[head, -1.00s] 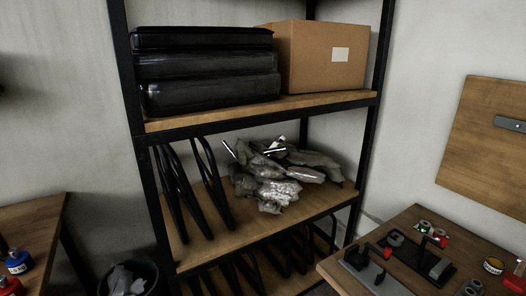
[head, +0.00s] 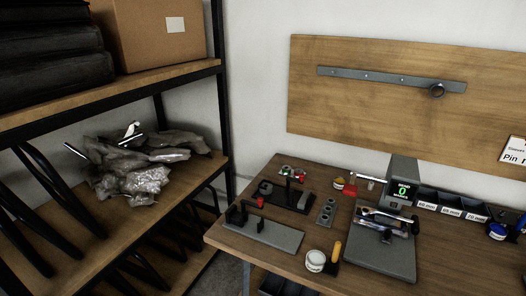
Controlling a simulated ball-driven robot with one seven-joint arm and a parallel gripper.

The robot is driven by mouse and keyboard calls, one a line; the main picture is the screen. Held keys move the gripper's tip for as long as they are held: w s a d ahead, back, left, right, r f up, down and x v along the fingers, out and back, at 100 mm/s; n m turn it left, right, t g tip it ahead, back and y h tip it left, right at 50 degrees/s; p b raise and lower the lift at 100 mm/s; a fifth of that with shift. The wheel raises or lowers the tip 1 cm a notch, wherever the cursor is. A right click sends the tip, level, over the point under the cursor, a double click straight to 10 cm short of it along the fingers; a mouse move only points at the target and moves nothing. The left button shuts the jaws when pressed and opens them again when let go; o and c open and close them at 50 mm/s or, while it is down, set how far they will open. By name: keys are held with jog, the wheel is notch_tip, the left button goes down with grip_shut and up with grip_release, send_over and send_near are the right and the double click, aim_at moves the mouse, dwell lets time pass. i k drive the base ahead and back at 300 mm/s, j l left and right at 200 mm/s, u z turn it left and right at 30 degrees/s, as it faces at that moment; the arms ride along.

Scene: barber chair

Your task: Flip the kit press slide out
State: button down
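A wooden workbench (head: 230,236) at the lower right carries several small fixtures. A grey device (head: 402,170) with a lit green display reading 0 stands at its back, with a grey base plate (head: 385,262) and metal lever-like parts in front. A dark plate with upright posts (head: 288,197) and red and green bits sits at the back left of the bench. A grey plate with black brackets (head: 268,236) lies at the front left. Which of these is the kit press, and its slide position, I cannot tell. My gripper is not in view.
Black shelving (head: 225,120) stands left, with a cardboard box (head: 150,32), black cases (head: 50,45) and grey crumpled bags (head: 140,170). A wooden wall board (head: 390,105) hangs behind the bench. A white pot (head: 315,261), yellow-handled tool (head: 336,252) and labelled bins (head: 450,208) share the benchtop.

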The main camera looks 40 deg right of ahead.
aim_at(389, 226)
jog(key=z, duration=1.45)
jog(key=i+j+z, duration=0.15)
jog(key=j, duration=0.4)
jog(key=k, duration=0.05)
